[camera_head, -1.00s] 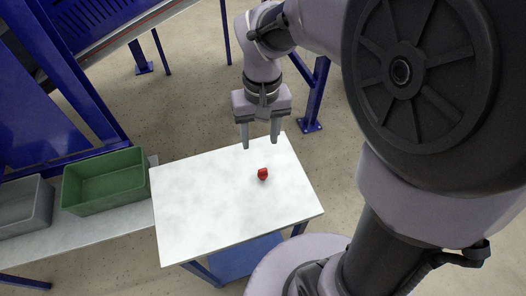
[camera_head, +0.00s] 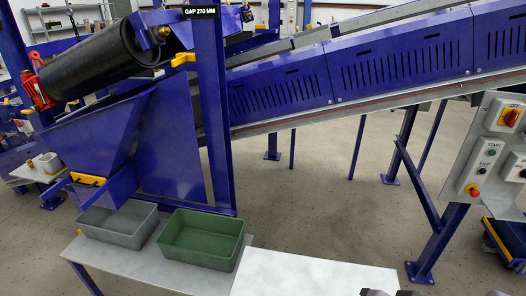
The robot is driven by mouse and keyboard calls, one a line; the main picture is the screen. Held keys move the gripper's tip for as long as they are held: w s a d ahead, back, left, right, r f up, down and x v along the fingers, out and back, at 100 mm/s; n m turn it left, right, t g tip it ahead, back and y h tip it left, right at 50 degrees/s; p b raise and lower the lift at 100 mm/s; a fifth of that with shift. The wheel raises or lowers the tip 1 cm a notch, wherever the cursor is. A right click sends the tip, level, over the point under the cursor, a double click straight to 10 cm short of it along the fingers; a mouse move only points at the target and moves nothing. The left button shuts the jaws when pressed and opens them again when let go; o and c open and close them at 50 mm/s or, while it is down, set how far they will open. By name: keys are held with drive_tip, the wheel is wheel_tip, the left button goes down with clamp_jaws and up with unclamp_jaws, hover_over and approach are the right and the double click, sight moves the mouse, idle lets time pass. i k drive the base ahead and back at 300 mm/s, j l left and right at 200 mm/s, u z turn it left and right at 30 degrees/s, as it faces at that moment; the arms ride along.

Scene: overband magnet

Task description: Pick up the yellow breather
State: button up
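I cannot make out a yellow breather for certain in the head view. The white table top (camera_head: 310,279) shows only its far part at the bottom edge, and that part is bare. The red piece seen on it earlier is out of frame. My gripper's fingers are not in view. Only small grey and dark parts show at the bottom right edge, likely of my arm.
A grey bin (camera_head: 118,238) and a green bin (camera_head: 200,254) stand side by side on a light bench (camera_head: 88,258), left of the table. Behind are a blue conveyor (camera_head: 375,72), a blue post (camera_head: 210,110) and a control panel (camera_head: 492,150) at right. Floor is open between.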

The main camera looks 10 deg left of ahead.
sight(28, 162)
drive_tip(key=j+u, duration=0.25)
drive_tip(key=j, duration=0.2)
drive_tip(key=j+u, duration=0.25)
drive_tip(key=j, duration=0.2)
drive_tip(key=j+u, duration=0.3)
drive_tip(key=i+j+u, duration=0.25)
drive_tip(key=j, duration=0.25)
drive_tip(key=j+u, duration=0.25)
drive_tip(key=j, duration=0.2)
drive_tip(key=i+l+u, duration=0.65)
drive_tip(key=i+l, duration=0.05)
drive_tip(key=i, duration=0.05)
